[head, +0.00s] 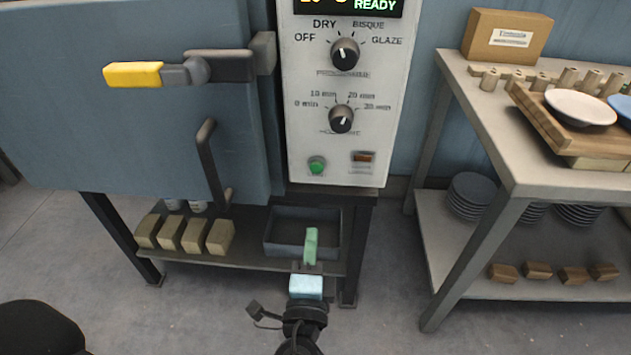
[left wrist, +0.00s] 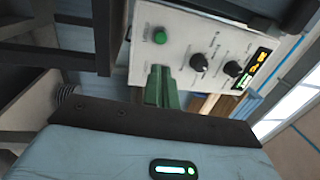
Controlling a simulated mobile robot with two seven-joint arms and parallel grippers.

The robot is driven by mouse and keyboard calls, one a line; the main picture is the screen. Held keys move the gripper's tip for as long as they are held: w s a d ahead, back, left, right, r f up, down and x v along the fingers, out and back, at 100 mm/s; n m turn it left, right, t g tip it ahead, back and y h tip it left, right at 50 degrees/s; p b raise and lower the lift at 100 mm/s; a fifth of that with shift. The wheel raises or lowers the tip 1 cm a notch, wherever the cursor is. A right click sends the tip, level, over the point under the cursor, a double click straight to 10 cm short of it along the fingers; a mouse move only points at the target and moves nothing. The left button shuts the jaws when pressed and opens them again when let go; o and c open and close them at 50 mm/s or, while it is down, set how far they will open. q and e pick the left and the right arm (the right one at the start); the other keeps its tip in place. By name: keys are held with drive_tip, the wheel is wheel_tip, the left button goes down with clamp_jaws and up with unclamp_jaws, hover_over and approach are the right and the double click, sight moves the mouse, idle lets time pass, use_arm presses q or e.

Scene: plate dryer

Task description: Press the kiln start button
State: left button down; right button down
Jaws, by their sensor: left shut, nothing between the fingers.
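The green start button (head: 317,165) sits at the bottom left of the kiln's white control panel (head: 300,130). It also shows in the left wrist view (left wrist: 160,36), above and apart from my fingertips. My left gripper (head: 311,238) has green fingers and is shut and empty, below the panel and in front of the lower shelf. In the left wrist view its fingers (left wrist: 160,80) point up toward the panel. The display (head: 375,6) reads READY. The upper dial (head: 345,54) points up between DRY and BISQUE. The lower dial (head: 341,119) is beneath it. My right gripper is not in view.
The blue kiln door (head: 90,130) stands left of the panel with a yellow-ended latch (head: 133,74) and a dark handle (head: 211,165). Under it are several tan blocks (head: 185,233) and a dark tray (head: 290,248). A grey table (head: 510,160) with plates stands at right.

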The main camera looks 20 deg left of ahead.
sight(317, 171)
use_arm(q)
drive_tip(key=p+x, duration=0.1)
drive_tip(key=x, duration=1.1)
drive_tip(key=shift+w+a, duration=0.2)
drive_tip(key=shift+w, duration=0.15)
drive_tip(key=shift+w+a, duration=0.15)
drive_tip(key=shift+w, duration=0.5)
